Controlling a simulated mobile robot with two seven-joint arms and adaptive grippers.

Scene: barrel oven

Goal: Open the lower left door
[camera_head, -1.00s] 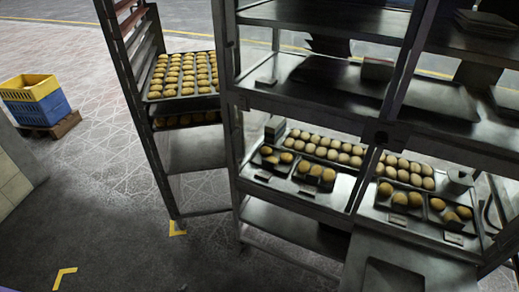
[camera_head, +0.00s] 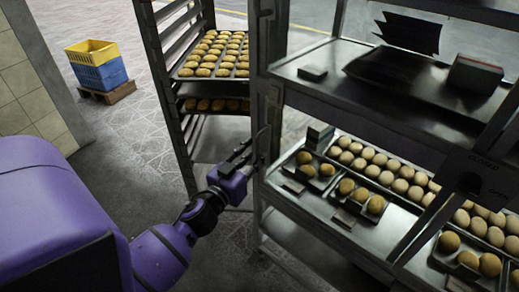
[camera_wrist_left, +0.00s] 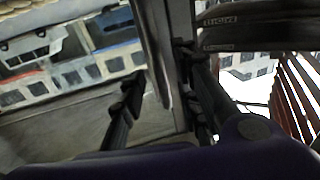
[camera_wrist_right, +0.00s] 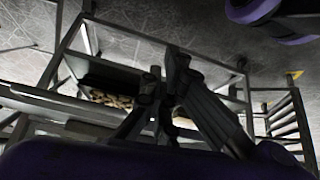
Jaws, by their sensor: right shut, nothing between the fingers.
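The dark metal display cabinet (camera_head: 262,60) fills the right of the head view. A thin upright handle (camera_head: 259,143) stands on its left front edge at the lower level, beside trays of rolls. The lower left door seems to be glass; its outline is hard to make out. My left gripper (camera_head: 244,156) is at this handle. In the left wrist view my left gripper (camera_wrist_left: 160,80) is open, its fingers on either side of the upright handle bar (camera_wrist_left: 157,50). Contact cannot be told. My right gripper (camera_wrist_right: 163,82) is shut and empty in the right wrist view, outside the head view.
A rack with trays of buns (camera_head: 215,55) stands just left of the cabinet. A yellow and blue crate stack (camera_head: 97,65) sits on a pallet farther left, near a tiled wall (camera_head: 32,85). Floor between them is clear.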

